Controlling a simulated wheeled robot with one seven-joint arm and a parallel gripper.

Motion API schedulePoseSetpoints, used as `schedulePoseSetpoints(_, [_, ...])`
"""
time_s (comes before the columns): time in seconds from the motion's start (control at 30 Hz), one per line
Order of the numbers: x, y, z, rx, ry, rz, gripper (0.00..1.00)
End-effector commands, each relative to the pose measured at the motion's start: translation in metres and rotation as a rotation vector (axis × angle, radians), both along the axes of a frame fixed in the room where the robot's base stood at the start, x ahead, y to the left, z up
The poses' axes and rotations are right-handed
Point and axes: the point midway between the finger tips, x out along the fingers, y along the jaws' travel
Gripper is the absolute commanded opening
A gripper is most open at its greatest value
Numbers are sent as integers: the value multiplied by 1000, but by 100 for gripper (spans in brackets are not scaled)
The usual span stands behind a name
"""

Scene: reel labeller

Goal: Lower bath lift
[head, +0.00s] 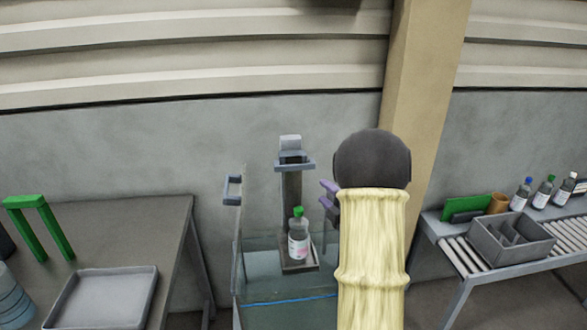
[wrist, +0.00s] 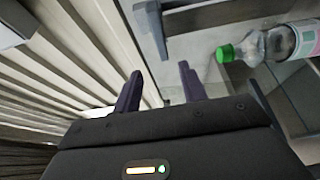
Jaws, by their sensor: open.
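The bath (head: 262,290) is a clear-walled tank with a blue line low on its side. Its lift has an upright grey column (head: 291,192) with a blue-grey crossbar (head: 294,164) near the top and a small tray (head: 312,262) below. A green-capped bottle (head: 299,240) stands upright on the tray. My gripper (head: 328,193) is open and empty, right of the column, with purple fingers; my arm hides part of the bath. In the wrist view my gripper (wrist: 160,85) has nothing between its fingers. A blue-grey bracket (wrist: 205,15) and the bottle (wrist: 275,43) lie beyond the fingers.
A table at left holds a grey tray (head: 104,298) and a green frame (head: 40,225). At right a roller bench (head: 475,255) carries a grey divided bin (head: 511,240), a brown cup (head: 498,204) and several bottles. Another blue-grey bracket (head: 232,188) stands at the bath's left edge.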

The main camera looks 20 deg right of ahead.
Motion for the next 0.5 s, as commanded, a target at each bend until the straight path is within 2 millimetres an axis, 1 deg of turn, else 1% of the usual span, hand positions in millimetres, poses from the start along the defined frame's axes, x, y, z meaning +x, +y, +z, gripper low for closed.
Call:
schedulePoseSetpoints(0.17, [25,4,2,1,0,3,42])
schedulePoseSetpoints(0.5, [85,11,3,1,-1,4,42])
